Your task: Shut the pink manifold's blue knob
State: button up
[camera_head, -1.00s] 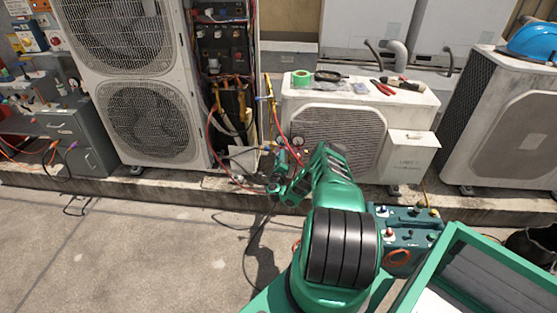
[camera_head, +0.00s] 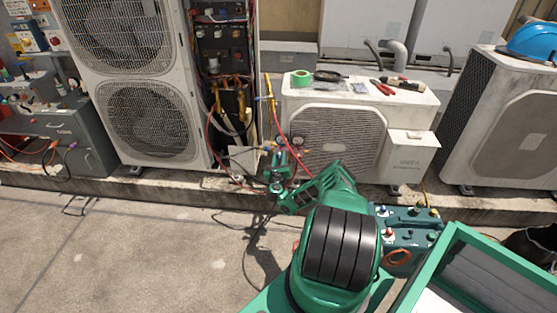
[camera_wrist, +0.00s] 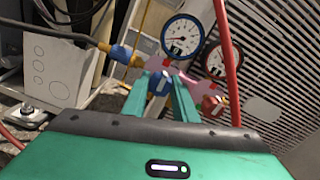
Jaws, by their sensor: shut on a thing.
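The pink manifold (camera_wrist: 190,81) shows in the wrist view, with a blue knob (camera_wrist: 159,82) at its front and a red knob (camera_wrist: 213,105) to the right. Two round gauges, one blue-rimmed (camera_wrist: 183,36) and one red-rimmed (camera_wrist: 222,61), sit above it. My gripper (camera_wrist: 160,88) has a green finger on each side of the blue knob and is shut on it. In the head view my gripper (camera_head: 279,165) is in front of the small condenser, and it mostly hides the manifold.
A red hose (camera_wrist: 226,62) runs past the gauges, and a dark hose meets a blue fitting (camera_wrist: 121,54) at left. The small condenser (camera_head: 338,137) stands behind. A teal box with knobs (camera_head: 409,226) is right of my arm. Concrete floor (camera_head: 130,245) at left is mostly clear.

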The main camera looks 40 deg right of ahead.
jog(key=shift+s+f, duration=0.15)
jog(key=shift+f, duration=0.05)
dwell(0.4)
jog(key=o, duration=1)
jog(key=shift+o, duration=0.2)
jog(key=shift+r, duration=0.1)
